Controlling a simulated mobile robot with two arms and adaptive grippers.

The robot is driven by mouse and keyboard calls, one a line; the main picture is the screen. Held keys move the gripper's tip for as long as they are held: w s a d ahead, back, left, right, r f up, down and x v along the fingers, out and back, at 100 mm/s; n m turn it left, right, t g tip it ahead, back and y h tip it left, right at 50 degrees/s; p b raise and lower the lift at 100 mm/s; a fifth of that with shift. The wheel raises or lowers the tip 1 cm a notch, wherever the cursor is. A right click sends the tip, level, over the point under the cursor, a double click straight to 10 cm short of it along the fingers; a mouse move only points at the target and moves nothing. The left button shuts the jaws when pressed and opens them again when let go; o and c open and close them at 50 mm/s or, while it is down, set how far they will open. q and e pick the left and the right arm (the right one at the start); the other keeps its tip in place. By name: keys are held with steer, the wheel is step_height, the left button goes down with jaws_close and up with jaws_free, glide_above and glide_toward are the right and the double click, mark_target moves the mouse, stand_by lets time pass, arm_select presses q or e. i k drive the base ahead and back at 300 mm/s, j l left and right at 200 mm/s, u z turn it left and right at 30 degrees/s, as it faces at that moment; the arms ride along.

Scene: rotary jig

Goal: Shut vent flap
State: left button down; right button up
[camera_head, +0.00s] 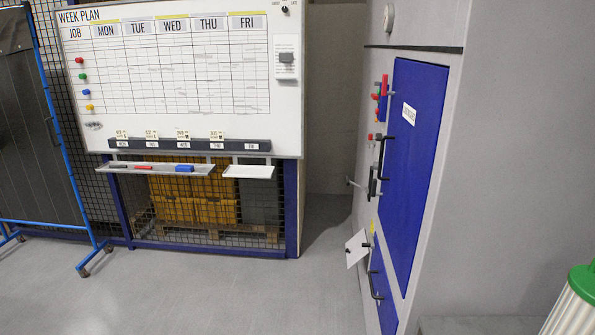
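A small light flap (357,248) sticks out from the lower front of the grey cabinet (440,200), tilted away from its face. It looks like the vent flap and stands open, with a small dark knob on it. Its hinge side and any opening behind it are hard to make out at this steep angle. Neither of my grippers is in view.
The cabinet has a large blue door (413,160) and a lower blue panel (383,290), both with dark handles. A week-plan whiteboard (180,90) stands at the left before a mesh cage. A green-topped ribbed cylinder (575,305) is at lower right. The grey floor (230,295) is clear.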

mark_target(355, 252)
steer(key=i+j+u, duration=0.15)
steer(key=i, duration=0.75)
steer(key=i+j+u, duration=0.15)
steer(key=i, duration=0.75)
